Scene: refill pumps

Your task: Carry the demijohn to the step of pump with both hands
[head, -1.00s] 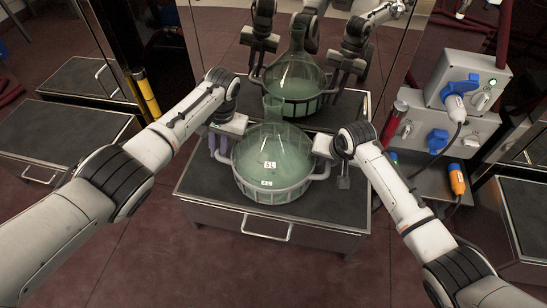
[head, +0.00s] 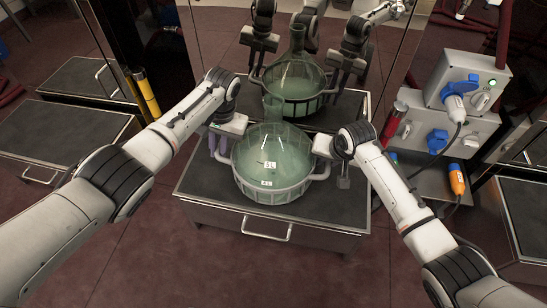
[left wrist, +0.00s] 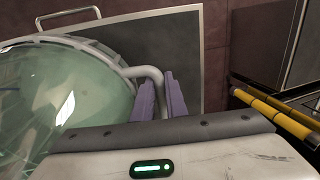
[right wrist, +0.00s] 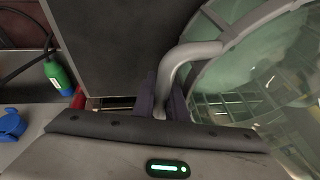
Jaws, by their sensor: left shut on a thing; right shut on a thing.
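The demijohn (head: 272,158) is a round green glass vessel with a neck, seated in a grey basket with a handle on each side. It is upright over the dark-topped step (head: 335,200) in front of the mirror-like pump face. I cannot tell whether its base touches the step. My left gripper (head: 222,145) is shut on the left handle, which shows between its purple fingers in the left wrist view (left wrist: 160,95). My right gripper (head: 330,165) is shut on the right handle, also seen in the right wrist view (right wrist: 163,100). Labels face me.
A grey socket box (head: 455,125) with blue and orange plugs stands to the right. Another low step (head: 65,135) and a yellow post (head: 146,92) are on the left. The reflective pump face (head: 215,35) is close behind the demijohn. The red floor in front is clear.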

